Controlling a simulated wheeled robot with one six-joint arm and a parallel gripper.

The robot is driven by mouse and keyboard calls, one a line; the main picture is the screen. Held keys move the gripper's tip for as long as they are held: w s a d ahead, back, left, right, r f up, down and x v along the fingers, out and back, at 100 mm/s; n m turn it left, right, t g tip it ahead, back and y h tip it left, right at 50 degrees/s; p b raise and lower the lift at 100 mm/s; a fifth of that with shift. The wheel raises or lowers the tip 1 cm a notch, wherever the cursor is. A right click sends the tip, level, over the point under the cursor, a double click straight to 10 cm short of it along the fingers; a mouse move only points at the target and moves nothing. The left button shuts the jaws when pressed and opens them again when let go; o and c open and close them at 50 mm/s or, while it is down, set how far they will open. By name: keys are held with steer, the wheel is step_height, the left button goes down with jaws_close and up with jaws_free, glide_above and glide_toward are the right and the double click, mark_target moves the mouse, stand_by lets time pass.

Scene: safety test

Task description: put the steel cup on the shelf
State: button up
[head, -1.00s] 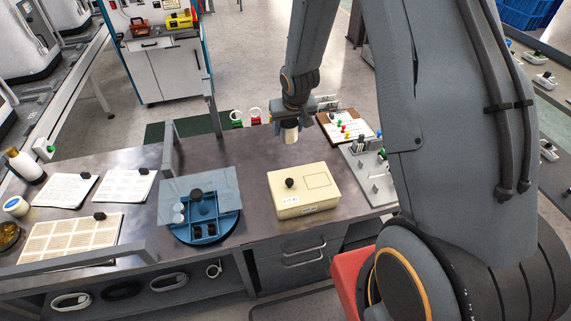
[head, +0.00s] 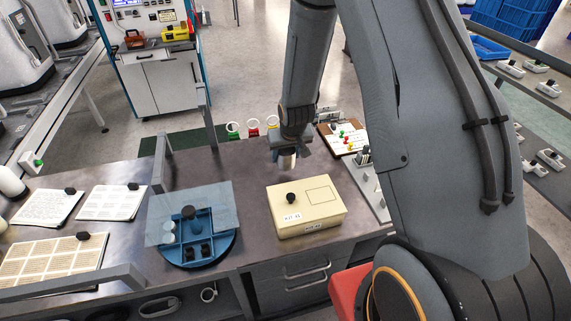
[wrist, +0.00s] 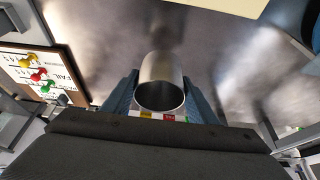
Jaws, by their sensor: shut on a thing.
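The steel cup (wrist: 161,84) is a plain metal cylinder, seen in the wrist view between the two blue-grey fingers of my gripper (wrist: 160,100). Its round open end faces the camera. In the head view my gripper (head: 288,152) hangs over the back of the bench, with the cup (head: 287,162) showing small and pale below it. My gripper is shut on the cup. Whether the cup's far end touches the bench is hard to tell. A low shelf (head: 180,303) under the bench top shows at the bottom of the head view.
A cream box (head: 322,216) with a black knob stands just in front of my gripper. A blue divided tray (head: 216,250) under a clear lid is to its left. A clipboard (head: 352,147) with coloured pins lies behind right. Papers lie at left.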

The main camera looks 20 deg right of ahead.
mark_target(286, 163)
steer(key=shift+f+p, duration=0.5)
steer(key=shift+f, duration=1.55)
steer(key=shift+f, duration=0.15)
steer(key=o, duration=1.1)
steer(key=shift+c, duration=0.2)
